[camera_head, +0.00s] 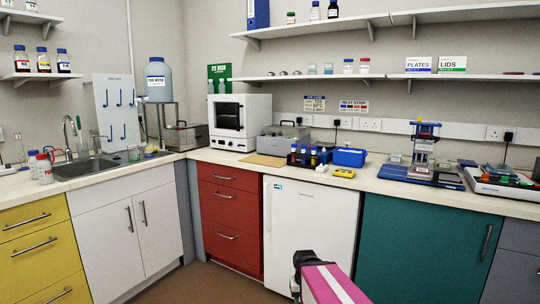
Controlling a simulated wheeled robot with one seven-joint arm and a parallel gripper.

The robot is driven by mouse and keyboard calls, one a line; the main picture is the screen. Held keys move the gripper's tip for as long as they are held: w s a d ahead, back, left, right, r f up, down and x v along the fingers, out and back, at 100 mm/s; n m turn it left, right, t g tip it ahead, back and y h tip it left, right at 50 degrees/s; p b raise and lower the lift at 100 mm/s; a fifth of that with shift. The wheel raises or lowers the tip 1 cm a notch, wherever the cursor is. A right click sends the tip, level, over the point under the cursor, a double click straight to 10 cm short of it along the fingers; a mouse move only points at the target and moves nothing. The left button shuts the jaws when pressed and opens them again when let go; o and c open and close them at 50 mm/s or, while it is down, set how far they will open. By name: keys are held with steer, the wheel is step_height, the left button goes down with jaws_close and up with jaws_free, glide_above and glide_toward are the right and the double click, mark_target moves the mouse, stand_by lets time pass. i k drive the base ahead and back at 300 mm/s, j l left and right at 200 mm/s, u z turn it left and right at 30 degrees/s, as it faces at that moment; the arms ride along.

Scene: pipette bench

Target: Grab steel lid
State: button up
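No lid can be singled out for certain as the steel lid. A grey metal bath-like box (283,142) stands on the bench right of the white oven, with a flat steel-looking top (287,131) and a small dark knob. A similar grey box (190,140) with a flat top and dark knob stands in the corner, left of the oven. My magenta arm with a white stripe enters at the bottom centre. Its dark end (305,262) is in front of the white under-bench door, well below and apart from both boxes. Its fingers cannot be made out.
The white oven (239,121) stands between the boxes. A brown board (262,160), dark bottle rack (303,158), blue box (349,157) and yellow device (344,173) lie in front of the right box. A shelf (310,77) runs above. Floor at lower left is clear.

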mark_target(292, 130)
steer(key=i+j+z, duration=0.15)
steer(key=i+j, duration=0.25)
steer(key=i+j+z, duration=0.2)
steer(key=i+j, duration=0.2)
steer(key=i+j+z, duration=0.15)
steer(key=i+j, duration=0.2)
steer(key=j, duration=0.15)
steer(key=i+j+z, duration=0.2)
steer(key=j, duration=0.35)
steer(key=k, duration=0.75)
